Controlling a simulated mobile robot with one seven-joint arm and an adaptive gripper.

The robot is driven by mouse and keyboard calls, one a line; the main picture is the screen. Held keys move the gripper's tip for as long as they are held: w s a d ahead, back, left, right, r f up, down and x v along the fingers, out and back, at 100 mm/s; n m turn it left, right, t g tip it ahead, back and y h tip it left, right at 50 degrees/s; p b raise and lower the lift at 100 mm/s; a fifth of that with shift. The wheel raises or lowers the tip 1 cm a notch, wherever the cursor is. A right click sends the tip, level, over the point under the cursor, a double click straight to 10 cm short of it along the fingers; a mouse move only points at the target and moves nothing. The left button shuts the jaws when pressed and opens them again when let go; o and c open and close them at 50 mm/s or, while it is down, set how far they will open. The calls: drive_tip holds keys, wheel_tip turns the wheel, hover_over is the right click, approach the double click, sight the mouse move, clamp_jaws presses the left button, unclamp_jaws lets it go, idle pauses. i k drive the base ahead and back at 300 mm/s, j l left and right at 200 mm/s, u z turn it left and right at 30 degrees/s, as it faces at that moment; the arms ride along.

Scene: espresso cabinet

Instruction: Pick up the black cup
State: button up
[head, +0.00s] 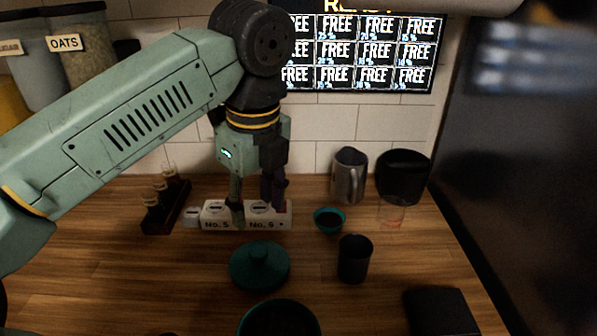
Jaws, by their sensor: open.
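The black cup (354,260) stands upright on the wooden counter, right of the middle in the head view. My gripper (257,206) points down with its two fingers apart, to the left of the cup and farther back. The fingers are in front of a white block (215,217) with "No. 5" and "No. 6" labels. I cannot tell whether the fingertips touch the block.
A small teal bowl (329,220) sits just behind the cup, left of a metal pitcher (348,176). A black-topped container (404,176) stands at the back right. A teal lid (260,266) lies left of the cup. A black box (440,312) is at the front right.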

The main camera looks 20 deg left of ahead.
sight(356, 251)
drive_tip(key=k+l, duration=0.3)
drive_tip(key=k, duration=0.15)
drive_tip(key=k+l, duration=0.35)
drive_tip(key=k, duration=0.1)
